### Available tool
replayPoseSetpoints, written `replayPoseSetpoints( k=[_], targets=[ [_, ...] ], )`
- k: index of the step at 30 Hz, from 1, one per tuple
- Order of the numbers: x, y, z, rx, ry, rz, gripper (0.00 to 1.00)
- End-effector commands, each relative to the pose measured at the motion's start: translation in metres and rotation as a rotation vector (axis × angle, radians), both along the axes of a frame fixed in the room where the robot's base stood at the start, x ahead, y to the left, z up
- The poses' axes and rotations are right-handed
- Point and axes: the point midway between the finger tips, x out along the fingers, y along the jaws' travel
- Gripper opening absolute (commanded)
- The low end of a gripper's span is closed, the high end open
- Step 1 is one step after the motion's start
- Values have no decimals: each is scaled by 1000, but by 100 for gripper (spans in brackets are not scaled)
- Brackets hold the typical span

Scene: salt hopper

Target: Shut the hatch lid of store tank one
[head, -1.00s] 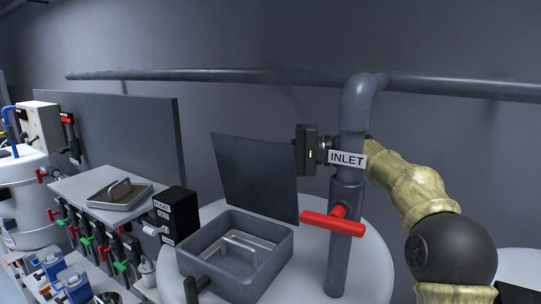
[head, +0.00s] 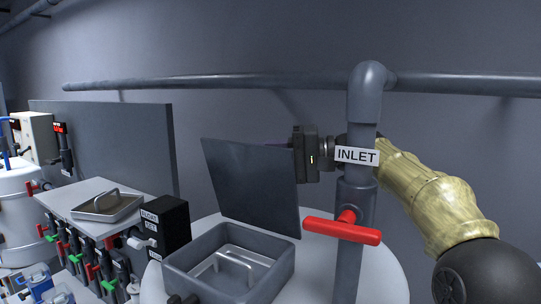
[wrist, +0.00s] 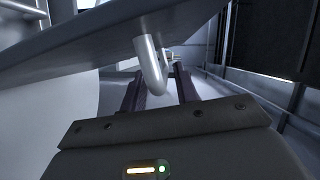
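The hatch lid (head: 250,188) is a dark grey square panel standing open, leaning back at the rear of a raised hatch opening (head: 275,274) on a white round tank (head: 385,270). No tank number is readable. My gripper (head: 304,153) is behind the lid's upper right edge; its fingers are mostly hidden there. In the wrist view a grey panel (wrist: 75,58), likely the lid's back, slants overhead. A pale rounded handle (wrist: 151,70) hangs from it. My gripper's two dark fingers (wrist: 160,88) are apart, with the handle appearing between them; contact cannot be told.
A vertical inlet pipe (head: 366,105) with a red valve handle (head: 342,230) stands right of the hatch, in front of my arm. Inside the opening is a tray-like insert with a handle (head: 236,262).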

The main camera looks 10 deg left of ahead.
Motion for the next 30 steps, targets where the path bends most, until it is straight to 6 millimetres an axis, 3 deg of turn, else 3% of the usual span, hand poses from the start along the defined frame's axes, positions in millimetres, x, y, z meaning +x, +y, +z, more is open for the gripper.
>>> replayPoseSetpoints(
  k=[8,14,30],
  targets=[
    [1,-3,2,2,-1,-6,32],
    [3,-17,3,3,-3,-10,32],
    [7,-117,12,3,0,-8,32]
  ],
)
